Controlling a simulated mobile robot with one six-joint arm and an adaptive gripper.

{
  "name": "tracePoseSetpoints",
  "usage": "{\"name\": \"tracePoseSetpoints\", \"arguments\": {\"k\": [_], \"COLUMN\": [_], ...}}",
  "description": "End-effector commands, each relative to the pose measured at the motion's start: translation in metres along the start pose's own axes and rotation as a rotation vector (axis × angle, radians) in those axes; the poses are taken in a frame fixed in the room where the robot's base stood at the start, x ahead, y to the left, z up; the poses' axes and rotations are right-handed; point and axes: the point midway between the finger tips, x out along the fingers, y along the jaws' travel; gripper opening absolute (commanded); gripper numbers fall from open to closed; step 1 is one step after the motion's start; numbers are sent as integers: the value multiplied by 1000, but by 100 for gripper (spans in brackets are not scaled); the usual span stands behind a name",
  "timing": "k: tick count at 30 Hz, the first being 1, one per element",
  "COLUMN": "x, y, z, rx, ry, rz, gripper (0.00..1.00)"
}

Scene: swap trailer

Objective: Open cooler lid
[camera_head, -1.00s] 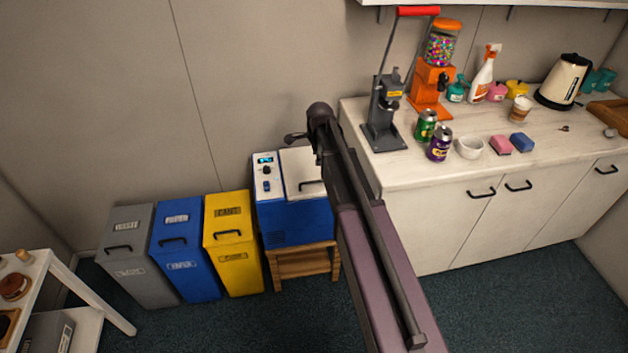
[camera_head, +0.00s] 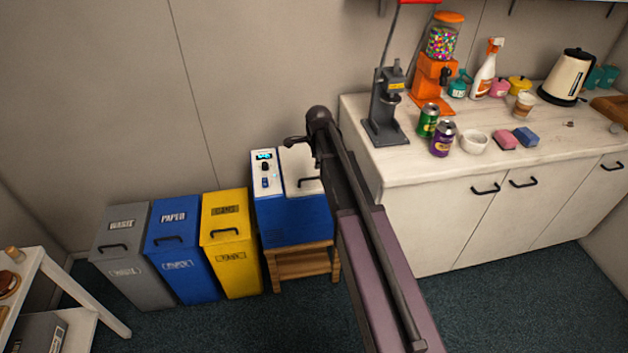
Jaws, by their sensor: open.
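The blue cooler (camera_head: 288,222) stands on a small wooden stand between the yellow bin and the counter. Its white lid (camera_head: 295,161) is closed and has a dark handle (camera_head: 309,182) near its front edge. A white control panel (camera_head: 265,172) with a lit display takes up the top's left side. My gripper (camera_head: 291,141) is open and empty, and in the picture it lies over the lid's back edge. My arm covers the cooler's right part. I cannot tell how high the gripper is above the lid.
Grey (camera_head: 123,243), blue (camera_head: 178,238) and yellow (camera_head: 228,232) bins stand left of the cooler. At right, a counter (camera_head: 410,173) holds a press, a candy machine, cans, sponges and a kettle. A white shelf unit (camera_head: 75,290) is at lower left. Floor in front is clear.

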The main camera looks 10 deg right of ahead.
Motion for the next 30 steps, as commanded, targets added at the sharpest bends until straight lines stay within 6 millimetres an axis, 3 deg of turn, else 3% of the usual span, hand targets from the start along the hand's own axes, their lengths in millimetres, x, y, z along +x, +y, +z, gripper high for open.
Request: {"name": "tracePoseSetpoints", "arguments": {"k": [30], "x": [82], "y": [0], "z": [1], "rx": [-1], "ry": [0], "rz": [0], "gripper": [51]}}
